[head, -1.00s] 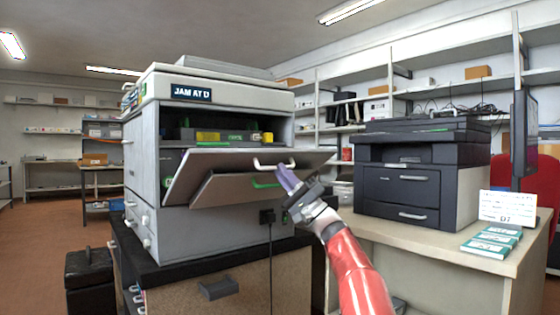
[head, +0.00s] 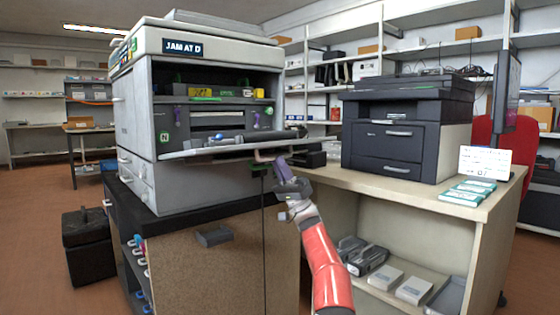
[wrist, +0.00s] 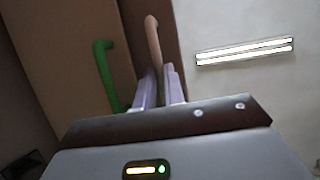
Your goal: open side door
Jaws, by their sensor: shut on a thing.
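The large grey printer (head: 200,185) stands on a dark-topped cabinet, and its display (head: 183,46) reads "JAM AT D". Its wide door (head: 235,148) hangs folded down, nearly level, with the inside exposed. My gripper (head: 282,168) is at the door's front edge, shut on the pale door handle (head: 264,157). In the wrist view the pale handle (wrist: 152,35) runs down between the purple fingers (wrist: 159,88). A green handle (wrist: 103,65) stands to their left, apart from them. The fingers partly hide the gripped end of the pale handle.
A dark printer (head: 405,135) stands on the desk at right, with a white card (head: 486,162) and teal boxes (head: 466,193) near it. Cartridges (head: 368,260) lie on the shelf below. A black case (head: 86,245) sits on the floor at left, where the floor is open.

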